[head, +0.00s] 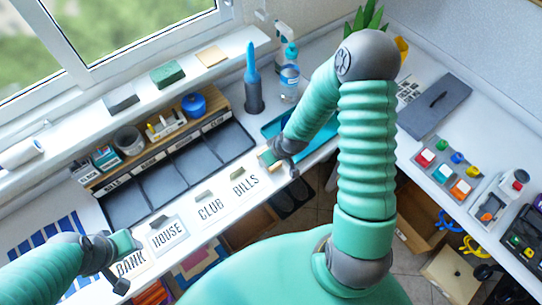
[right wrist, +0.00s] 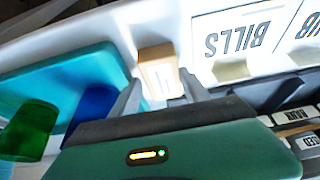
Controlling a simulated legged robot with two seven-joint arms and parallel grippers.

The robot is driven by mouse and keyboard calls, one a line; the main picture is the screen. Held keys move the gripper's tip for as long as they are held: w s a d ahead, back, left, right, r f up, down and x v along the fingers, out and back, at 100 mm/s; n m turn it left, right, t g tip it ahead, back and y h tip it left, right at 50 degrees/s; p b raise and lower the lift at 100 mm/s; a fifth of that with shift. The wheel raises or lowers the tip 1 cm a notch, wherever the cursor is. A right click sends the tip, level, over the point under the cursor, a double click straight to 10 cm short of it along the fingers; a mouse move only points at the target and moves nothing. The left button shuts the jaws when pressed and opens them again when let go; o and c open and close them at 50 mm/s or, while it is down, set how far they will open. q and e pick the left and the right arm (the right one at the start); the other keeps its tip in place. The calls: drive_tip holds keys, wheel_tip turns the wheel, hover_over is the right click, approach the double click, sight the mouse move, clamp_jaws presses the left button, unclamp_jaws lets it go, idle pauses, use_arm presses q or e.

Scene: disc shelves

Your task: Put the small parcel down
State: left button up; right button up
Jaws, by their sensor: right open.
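The small parcel (head: 266,158) is a tan box with a white label. It rests on the white counter edge, between the BILLS label and the blue tray (head: 272,129). In the right wrist view, the parcel (right wrist: 160,72) sits between the fingertips of my right gripper (right wrist: 158,92). Those fingers are spread, one on each side of it; I cannot tell whether either touches it. In the head view, my right gripper (head: 281,153) is partly hidden by its own wrist. My left gripper (head: 122,262) is by the BANK label; its jaw state is unclear.
Labels BANK, HOUSE (head: 168,235), CLUB and BILLS run along the counter front, before dark sorting bins (head: 170,175). In the right wrist view, green (right wrist: 30,130) and blue (right wrist: 92,108) items are by the tray.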

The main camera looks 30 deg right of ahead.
drive_tip(key=shift+a+r, duration=0.1)
drive_tip(key=shift+r, duration=0.1)
drive_tip(key=p+v, duration=0.3)
drive_tip(key=v, duration=0.9)
drive_tip(key=s+a+r+g, duration=0.1)
drive_tip(key=s+a+r, duration=0.3)
drive_tip(key=a+r, duration=0.2)
drive_tip(key=shift+s+a+m+g, duration=0.4)
drive_tip(key=shift+a, duration=0.4)
